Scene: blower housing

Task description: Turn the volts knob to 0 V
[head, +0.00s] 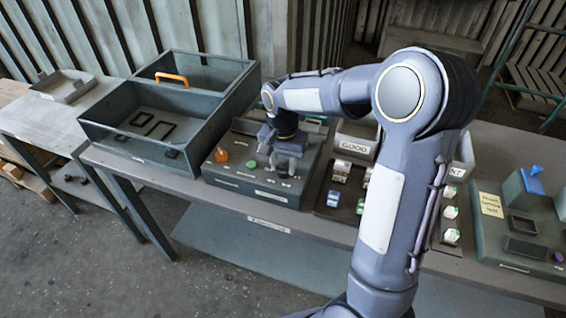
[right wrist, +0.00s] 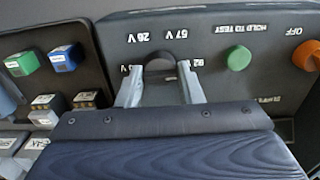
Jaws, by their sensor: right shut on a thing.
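The volts knob (right wrist: 160,66) is a dark round knob on the grey test panel (right wrist: 205,28). In the right wrist view the panel's lettering is upside down, with "26 V" and "57 V" above the knob and "92 V" to its right. A label at its left is partly covered by a finger. My right gripper (right wrist: 160,90) is shut on the knob, one finger on each side. In the head view my right gripper (head: 287,162) is over the front right of the panel and hides the knob. I cannot tell where the knob points. My left gripper is not in view.
The panel also has a green button (head: 251,164) and an orange knob (head: 221,155). A grey open box (head: 165,110) with an orange handle stands left. To the right are a rack of small coloured blocks (right wrist: 42,55) and a "GOOD" bin (head: 354,146).

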